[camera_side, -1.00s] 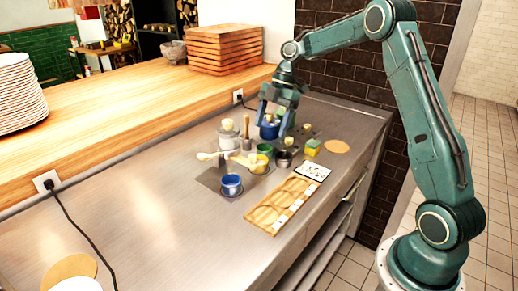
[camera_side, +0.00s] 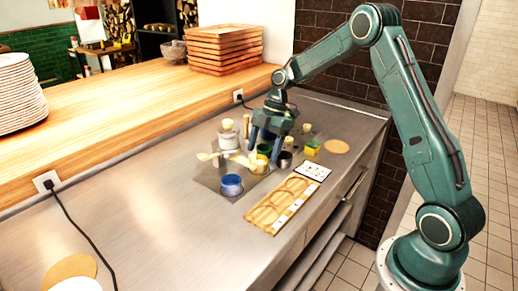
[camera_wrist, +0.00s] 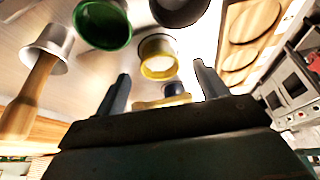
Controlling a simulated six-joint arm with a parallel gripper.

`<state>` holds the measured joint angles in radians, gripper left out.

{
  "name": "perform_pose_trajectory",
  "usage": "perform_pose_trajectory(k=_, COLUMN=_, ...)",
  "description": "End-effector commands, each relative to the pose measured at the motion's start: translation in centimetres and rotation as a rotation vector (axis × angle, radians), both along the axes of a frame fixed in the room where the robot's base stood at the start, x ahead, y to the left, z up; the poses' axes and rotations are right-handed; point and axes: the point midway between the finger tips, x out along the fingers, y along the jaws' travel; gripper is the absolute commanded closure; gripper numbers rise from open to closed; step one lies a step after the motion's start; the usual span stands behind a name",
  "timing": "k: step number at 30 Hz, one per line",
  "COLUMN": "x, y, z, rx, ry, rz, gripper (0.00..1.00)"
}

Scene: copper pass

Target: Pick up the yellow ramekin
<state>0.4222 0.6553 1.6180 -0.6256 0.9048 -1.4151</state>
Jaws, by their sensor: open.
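The yellow ramekin (camera_side: 258,168) stands on the steel counter among several small pots. In the wrist view the yellow ramekin (camera_wrist: 158,72) has a pale, round inside and lies in the gap between my fingertips. My gripper (camera_side: 263,157) points down just above and behind it, its fingers apart with nothing visibly held. In the wrist view both fingers of my gripper (camera_wrist: 160,74) show wide apart. Whether a finger touches the ramekin, I cannot tell. My gripper partly hides the pots behind it.
A green pot (camera_wrist: 103,24) and a dark pot crowd the ramekin. A blue ramekin (camera_side: 231,187) stands in front to its left. A wooden tray with round recesses (camera_side: 263,229) and a white card (camera_side: 313,171) lie to the right.

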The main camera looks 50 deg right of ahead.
Motion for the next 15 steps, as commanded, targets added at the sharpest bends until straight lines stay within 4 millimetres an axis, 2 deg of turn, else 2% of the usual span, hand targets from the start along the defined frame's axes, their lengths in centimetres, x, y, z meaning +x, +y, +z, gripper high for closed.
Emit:
perform_pose_trajectory(k=7, x=0.1, y=1.2, z=-2.5, rx=0.000, ry=0.002, rz=0.001, gripper=0.28)
perform_pose_trajectory(k=15, x=0.1, y=1.3, z=-2.9, rx=-0.001, ry=0.000, rz=0.000, gripper=0.28)
